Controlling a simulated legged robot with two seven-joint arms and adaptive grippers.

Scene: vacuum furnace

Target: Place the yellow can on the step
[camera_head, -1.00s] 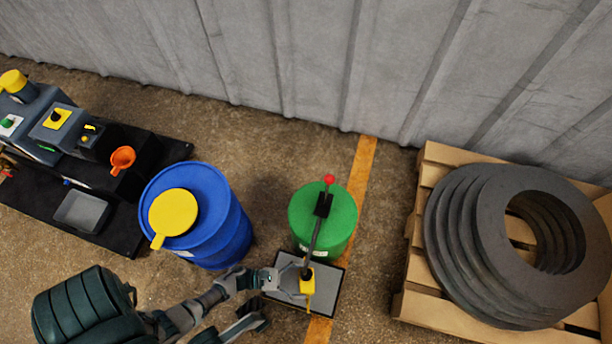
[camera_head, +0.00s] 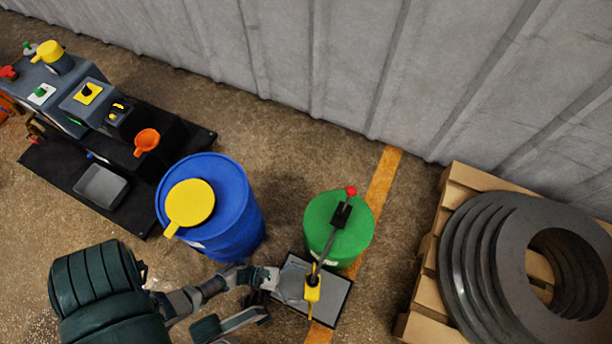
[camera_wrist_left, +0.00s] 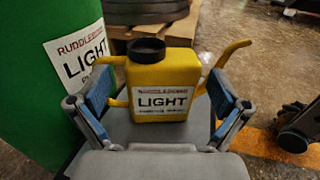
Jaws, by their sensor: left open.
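The yellow can (camera_head: 312,291) stands upright on the grey, dark-edged step (camera_head: 338,298) in the head view. In the left wrist view the can (camera_wrist_left: 163,84) has a black cap, a "LIGHT" label, a handle on the left and a spout on the right. My left gripper (camera_head: 288,286) is at the can's left side in the head view. In the left wrist view my left gripper (camera_wrist_left: 160,108) is open, with one finger at each side of the can. The grey surface under the can is partly hidden by my gripper.
A blue drum (camera_head: 236,212) with a yellow top piece (camera_head: 190,203) is left. A pallet (camera_head: 425,285) with dark rings (camera_head: 500,260) stands right.

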